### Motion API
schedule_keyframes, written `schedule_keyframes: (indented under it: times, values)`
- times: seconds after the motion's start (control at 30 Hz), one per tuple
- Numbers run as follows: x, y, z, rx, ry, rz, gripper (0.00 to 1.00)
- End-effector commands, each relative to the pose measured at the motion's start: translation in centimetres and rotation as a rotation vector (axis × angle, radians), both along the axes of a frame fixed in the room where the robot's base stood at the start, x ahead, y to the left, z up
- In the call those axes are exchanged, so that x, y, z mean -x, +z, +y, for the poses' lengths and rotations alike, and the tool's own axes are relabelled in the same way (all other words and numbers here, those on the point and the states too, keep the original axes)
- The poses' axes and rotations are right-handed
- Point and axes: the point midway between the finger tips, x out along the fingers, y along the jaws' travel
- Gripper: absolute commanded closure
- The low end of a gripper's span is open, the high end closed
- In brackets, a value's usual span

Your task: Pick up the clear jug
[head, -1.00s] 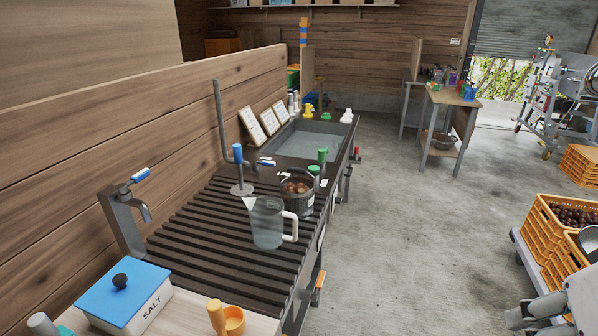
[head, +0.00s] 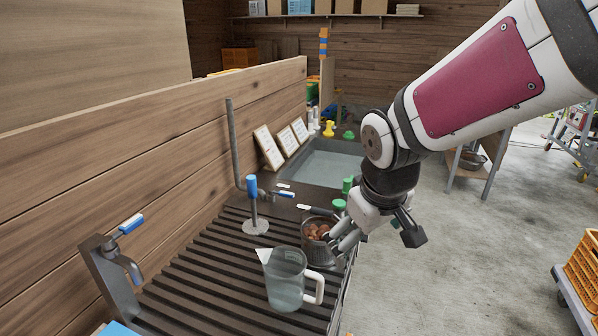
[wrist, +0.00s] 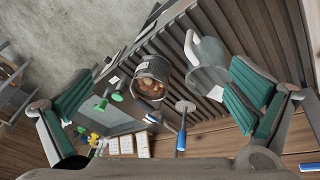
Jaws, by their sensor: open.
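The clear jug (head: 286,279) stands upright on the dark slatted rack of the sink counter, its white handle toward the right and its spout toward the left. It also shows in the wrist view (wrist: 206,72), partly behind one finger. My gripper (head: 350,236) is above the counter, up and to the right of the jug in the head view, beside the metal pot. In the wrist view my gripper (wrist: 165,110) has its fingers wide apart with nothing between them held. The jug is apart from the fingers as far as I can tell.
A metal pot of chestnuts (head: 317,231) stands just behind the jug. A blue-handled tool with a round foot (head: 254,207) stands to its left. A blue-handled tap (head: 121,250) is at the left. Green-topped items (head: 340,204) are near the pot. The sink basin (head: 325,161) lies beyond.

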Motion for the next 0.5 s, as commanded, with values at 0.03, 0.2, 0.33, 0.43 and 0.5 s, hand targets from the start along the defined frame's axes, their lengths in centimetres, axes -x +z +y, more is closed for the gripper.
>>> schedule_keyframes:
  times: [0.03, 0.2, 0.33, 0.43, 0.5]
  values:
    - [-1.4, -1.5, 1.3, -0.013, 0.045, 0.018, 0.0]
    - [-5.2, -5.6, 5.9, -0.079, 0.186, 0.036, 0.0]
    - [-7.1, -8.0, 9.0, -0.14, 0.258, 0.038, 0.0]
    - [-7.9, -9.1, 10.6, -0.177, 0.295, 0.036, 0.0]
    - [-8.3, -9.6, 11.4, -0.194, 0.31, 0.034, 0.0]
